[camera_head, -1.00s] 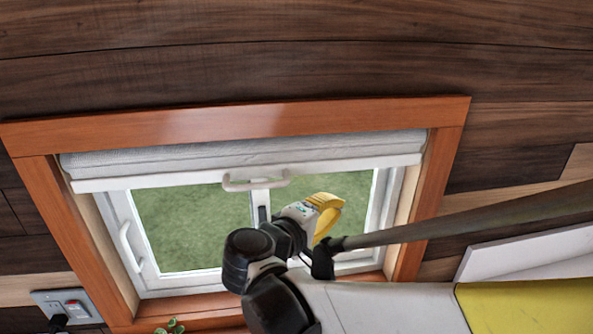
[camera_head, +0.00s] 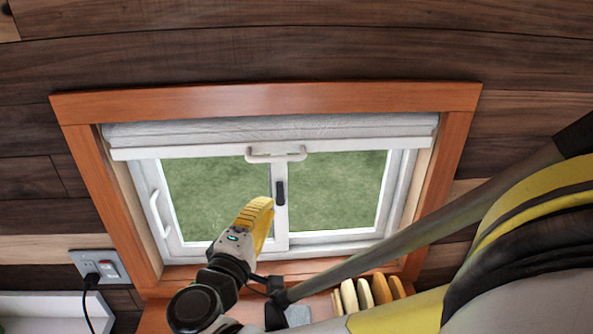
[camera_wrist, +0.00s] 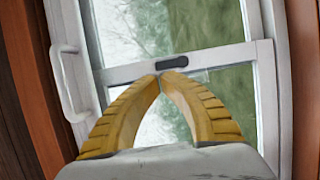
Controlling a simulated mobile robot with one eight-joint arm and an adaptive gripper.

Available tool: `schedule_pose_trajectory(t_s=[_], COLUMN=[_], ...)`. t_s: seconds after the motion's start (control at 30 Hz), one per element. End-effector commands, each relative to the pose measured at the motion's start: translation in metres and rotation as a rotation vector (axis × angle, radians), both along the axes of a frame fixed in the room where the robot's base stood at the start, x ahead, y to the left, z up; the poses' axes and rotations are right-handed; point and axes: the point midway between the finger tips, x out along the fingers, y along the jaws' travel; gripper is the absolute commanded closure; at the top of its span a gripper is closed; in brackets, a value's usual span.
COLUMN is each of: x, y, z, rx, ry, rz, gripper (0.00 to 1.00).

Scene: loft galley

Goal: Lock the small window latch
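The small window latch (camera_head: 280,193) is a dark, short bar on the white middle post of the window (camera_head: 281,228). In the head view it stands lengthwise along the post. In the wrist view the latch (camera_wrist: 173,62) lies just beyond my fingertips. My gripper (camera_head: 266,202) has yellow ribbed fingers and shows just left of and below the latch in the head view. In the wrist view the tips of my gripper (camera_wrist: 160,76) meet with nothing seen between them. Whether they touch the post or latch I cannot tell.
A white handle (camera_head: 160,213) is on the left window frame, and a blind (camera_head: 265,131) with a pull bar (camera_head: 276,155) hangs above. An orange wood frame (camera_head: 270,99) surrounds the window. Several upright yellowish discs (camera_head: 364,295) stand on the sill. An outlet (camera_head: 98,267) with a plug is at left.

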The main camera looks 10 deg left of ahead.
Motion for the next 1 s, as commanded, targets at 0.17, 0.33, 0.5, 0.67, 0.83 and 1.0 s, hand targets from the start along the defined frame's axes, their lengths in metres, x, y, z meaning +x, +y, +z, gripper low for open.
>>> schedule_pose_trajectory(t_s=[0.17,0.33,0.5,0.67,0.83,1.0], x=[-0.042,-0.015,0.023,0.056,0.06,0.063], y=[0.059,0.057,0.056,0.056,0.031,0.02], z=[0.0,0.0,0.0,0.0,0.0,0.0], rx=[0.0,0.0,0.0,0.0,0.0,0.0], ry=[0.0,0.001,0.001,0.001,0.001,0.001], rz=[0.133,0.126,0.125,0.125,0.127,0.128], gripper=[1.0,1.0,1.0,1.0,1.0,1.0])
